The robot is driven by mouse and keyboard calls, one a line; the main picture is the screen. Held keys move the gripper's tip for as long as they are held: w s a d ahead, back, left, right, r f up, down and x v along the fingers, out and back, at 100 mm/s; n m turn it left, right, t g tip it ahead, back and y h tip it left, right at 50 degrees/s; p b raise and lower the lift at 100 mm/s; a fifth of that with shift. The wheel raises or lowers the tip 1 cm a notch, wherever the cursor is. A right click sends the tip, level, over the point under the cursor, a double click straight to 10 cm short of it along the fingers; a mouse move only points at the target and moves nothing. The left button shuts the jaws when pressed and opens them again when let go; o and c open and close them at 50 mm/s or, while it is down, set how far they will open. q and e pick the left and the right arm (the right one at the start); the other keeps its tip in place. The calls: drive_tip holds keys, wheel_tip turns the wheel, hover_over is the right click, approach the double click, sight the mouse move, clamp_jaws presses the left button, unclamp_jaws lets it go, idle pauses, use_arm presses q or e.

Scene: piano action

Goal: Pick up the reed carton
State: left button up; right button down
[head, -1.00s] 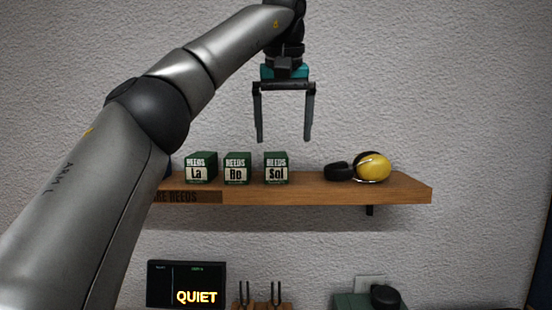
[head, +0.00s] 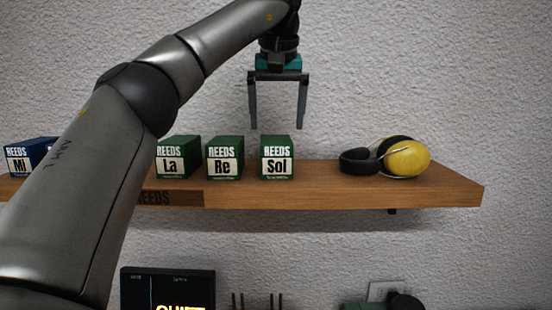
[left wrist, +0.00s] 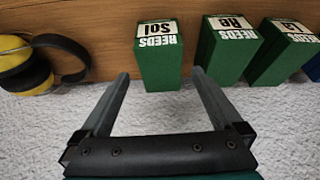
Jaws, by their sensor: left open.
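Green reed cartons stand in a row on the wooden shelf, labelled La (head: 178,158), Re (head: 225,159) and Sol (head: 277,158). A blue carton marked Mi (head: 27,157) stands further left, partly behind my arm. My left gripper (head: 277,127) is open and empty, its fingers pointing down just above the Sol carton. In the left wrist view, the Sol carton (left wrist: 160,63) shows upside down beyond and between the open fingers (left wrist: 165,80), apart from them; the Re carton (left wrist: 222,48) is right of it. My right gripper is not in view.
Yellow and black ear defenders (head: 404,159) lie on the shelf (head: 440,188) right of the Sol carton, with a gap between. A textured wall stands behind. Below are a dark display (head: 167,285) and upright prongs (head: 258,302).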

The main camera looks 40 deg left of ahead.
sight(276, 141)
use_arm(q)
drive_tip(key=x, duration=0.4)
drive_tip(key=shift+w+a+f, duration=0.15)
drive_tip(key=shift+f, duration=0.1)
drive_tip(key=x, duration=0.2)
drive_tip(key=p+x, duration=0.1)
drive_tip(key=x, duration=0.2)
drive_tip(key=shift+w+a, duration=0.25)
drive_tip(key=shift+a, duration=0.05)
drive_tip(key=c, duration=1.5)
drive_tip(key=shift+r, duration=0.1)
drive_tip(key=shift+r, duration=0.1)
